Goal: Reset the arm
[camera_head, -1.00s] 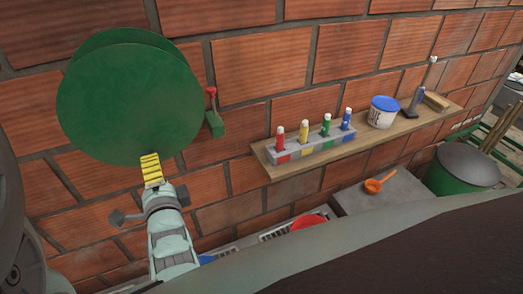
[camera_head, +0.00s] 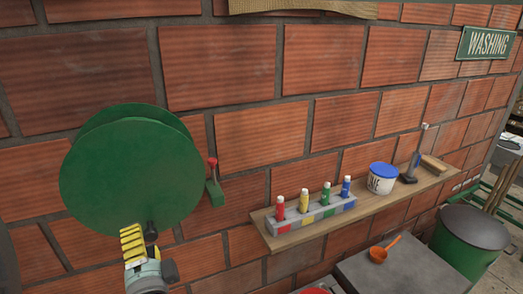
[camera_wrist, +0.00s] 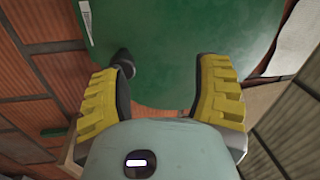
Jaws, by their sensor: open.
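My gripper (camera_head: 132,242) is at the lower left of the head view, in front of the lower edge of a large green round disc (camera_head: 125,180) on the brick wall. Its yellow ribbed fingers look edge-on there. In the wrist view my gripper (camera_wrist: 165,85) is open, with the two yellow fingers wide apart and nothing between them. The green disc (camera_wrist: 180,40) fills the upper middle of that view, beyond the fingers. A dark knob (camera_wrist: 122,62) shows close by the left fingertip. Most of my arm is below the head view's frame.
A small green box with a red lever (camera_head: 214,185) is right of the disc. A wooden shelf (camera_head: 400,205) holds several coloured tubes in a rack (camera_head: 312,214), a blue-lidded tub (camera_head: 382,178) and a brush.

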